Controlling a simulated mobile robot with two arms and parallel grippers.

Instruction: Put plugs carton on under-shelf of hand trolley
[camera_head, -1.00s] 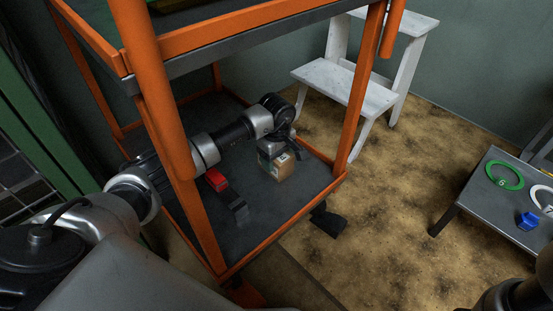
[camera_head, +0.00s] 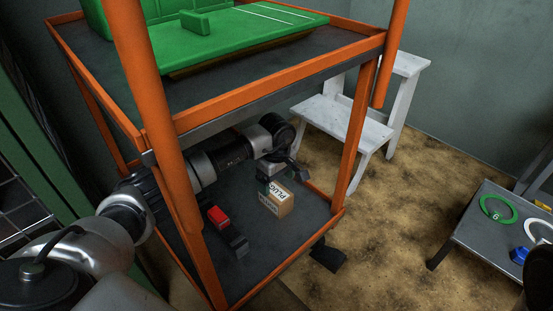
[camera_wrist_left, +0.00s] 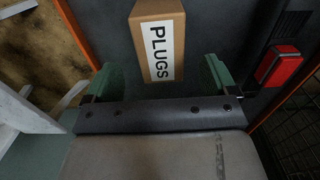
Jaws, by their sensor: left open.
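The plugs carton (camera_head: 279,200), a small brown box with a white PLUGS label, rests on the dark under-shelf (camera_head: 268,244) of the orange-framed hand trolley (camera_head: 190,226). My left arm reaches in between the shelves. My left gripper (camera_head: 270,173) is open at the carton's far left end. In the left wrist view the carton (camera_wrist_left: 158,42) lies ahead of the green fingers, with clear gaps on both sides and only its near end close to the fingertips. My right gripper is not in view; only a dark part of my right arm shows at the right edge.
A red object (camera_head: 218,216) with a dark block lies on the under-shelf left of the carton. The upper shelf (camera_head: 288,78) holds a green case (camera_head: 236,36). Trolley posts stand close around my arm. A white step stool (camera_head: 344,124) and grey table (camera_head: 487,235) stand right.

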